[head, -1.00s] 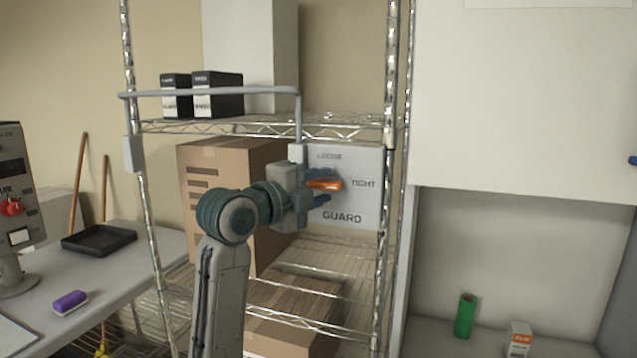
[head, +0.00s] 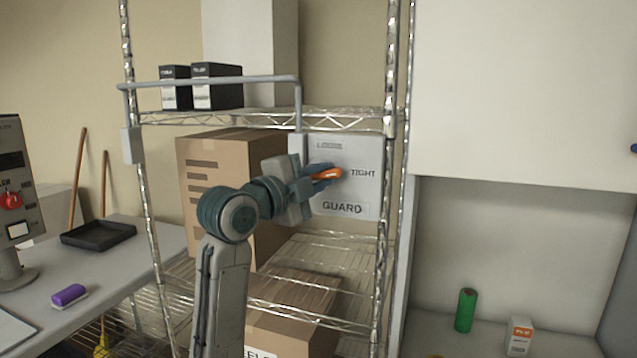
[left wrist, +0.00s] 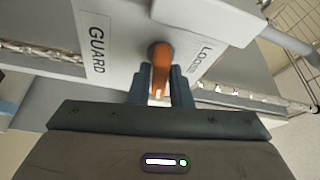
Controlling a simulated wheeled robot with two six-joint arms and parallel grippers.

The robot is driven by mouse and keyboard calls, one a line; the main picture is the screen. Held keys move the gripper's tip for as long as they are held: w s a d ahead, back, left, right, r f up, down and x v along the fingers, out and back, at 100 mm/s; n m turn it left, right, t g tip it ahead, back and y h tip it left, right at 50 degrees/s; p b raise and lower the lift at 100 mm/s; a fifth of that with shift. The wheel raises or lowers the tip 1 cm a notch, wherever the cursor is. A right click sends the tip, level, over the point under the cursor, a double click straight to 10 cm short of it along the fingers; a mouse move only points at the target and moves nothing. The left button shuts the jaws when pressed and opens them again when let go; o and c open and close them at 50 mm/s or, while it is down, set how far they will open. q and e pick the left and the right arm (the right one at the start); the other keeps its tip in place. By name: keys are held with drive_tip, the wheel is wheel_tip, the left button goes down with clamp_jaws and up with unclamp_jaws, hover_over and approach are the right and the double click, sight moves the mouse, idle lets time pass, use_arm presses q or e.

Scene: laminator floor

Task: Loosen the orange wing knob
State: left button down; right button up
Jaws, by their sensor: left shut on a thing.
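The orange wing knob (head: 328,174) sits on a grey panel (head: 350,195) marked LOOSE at the top, TIGHT at the right and GUARD below. In the head view its visible end points right toward TIGHT, tilted slightly up. My left gripper (head: 318,180) is shut on the knob, with its fingers on both sides of it. In the left wrist view the knob (left wrist: 161,68) stands between the two dark fingers (left wrist: 160,88). Part of the knob is hidden by the fingers in the head view. My right gripper is not in view.
The panel hangs by a grey bar frame (head: 215,84) in front of a wire shelf (head: 260,121). A table with a black tray (head: 98,235) is at left, a white cabinet (head: 520,90) at right.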

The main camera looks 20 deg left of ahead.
use_arm(q)
drive_tip(key=shift+d+f+n+t+y+b, duration=0.1)
drive_tip(key=shift+n+t+y+b, duration=0.6)
drive_tip(key=shift+n, duration=2.65)
drive_tip(key=shift+d+f+n+t+y+b, duration=0.15)
drive_tip(key=shift+n+t+y, duration=1.15)
drive_tip(key=shift+n, duration=2)
drive_tip(key=shift+d+f+n+t+y+b, duration=0.1)
drive_tip(key=shift+n+t+y+b, duration=0.35)
drive_tip(key=shift+n+y, duration=2)
drive_tip(key=shift+n+h, duration=0.95)
drive_tip(key=shift+n, duration=0.15)
drive_tip(key=c, duration=1.4)
unclamp_jaws()
drive_tip(key=b+v, duration=0.4)
drive_tip(key=v, duration=0.6)
drive_tip(key=shift+s+f, duration=0.15)
drive_tip(key=shift+s, duration=0.2)
